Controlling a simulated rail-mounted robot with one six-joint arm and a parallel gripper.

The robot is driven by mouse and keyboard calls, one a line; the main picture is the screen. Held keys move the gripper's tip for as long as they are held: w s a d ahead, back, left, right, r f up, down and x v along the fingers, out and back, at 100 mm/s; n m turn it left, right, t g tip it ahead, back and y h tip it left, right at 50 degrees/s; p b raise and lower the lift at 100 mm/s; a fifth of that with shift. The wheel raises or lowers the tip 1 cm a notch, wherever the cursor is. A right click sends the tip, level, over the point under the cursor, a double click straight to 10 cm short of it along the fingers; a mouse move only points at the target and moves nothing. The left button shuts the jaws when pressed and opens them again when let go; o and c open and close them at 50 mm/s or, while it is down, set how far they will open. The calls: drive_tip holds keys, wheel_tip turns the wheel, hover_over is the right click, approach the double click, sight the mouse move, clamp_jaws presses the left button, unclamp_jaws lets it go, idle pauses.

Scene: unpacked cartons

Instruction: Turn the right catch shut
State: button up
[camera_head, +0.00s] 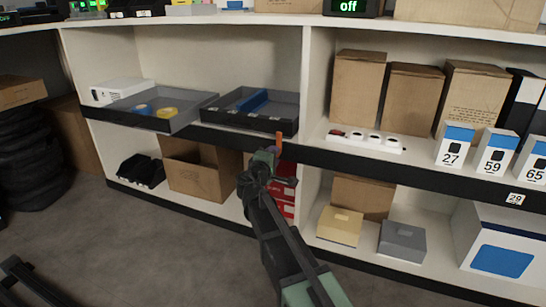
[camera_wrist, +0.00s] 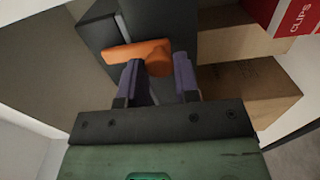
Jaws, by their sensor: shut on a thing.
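The catch is an orange lever, a small upright strip (camera_head: 279,138) in the head view, at the dark shelf edge just below the right-hand tray. In the wrist view the orange catch (camera_wrist: 138,51) has a round hub between my fingers and an arm reaching left, on a dark grey surface. My gripper (camera_wrist: 160,68) has a finger on each side of the hub and is shut on it. In the head view my gripper (camera_head: 275,151) is at the shelf edge, with its fingers hard to make out. I cannot tell a second catch.
A black tray (camera_head: 283,126) and a grey tray (camera_head: 203,121) stand on the shelf above. Below are an open carton (camera_head: 197,170) and red boxes (camera_head: 285,207), which my arm partly hides. A white power strip (camera_head: 382,146) lies to the right.

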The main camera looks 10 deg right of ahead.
idle(0.3)
drive_tip(key=o, duration=0.9)
drive_tip(key=shift+s, duration=0.1)
drive_tip(key=v, duration=1)
drive_tip(key=shift+s+a, duration=0.2)
drive_tip(key=shift+s, duration=0.05)
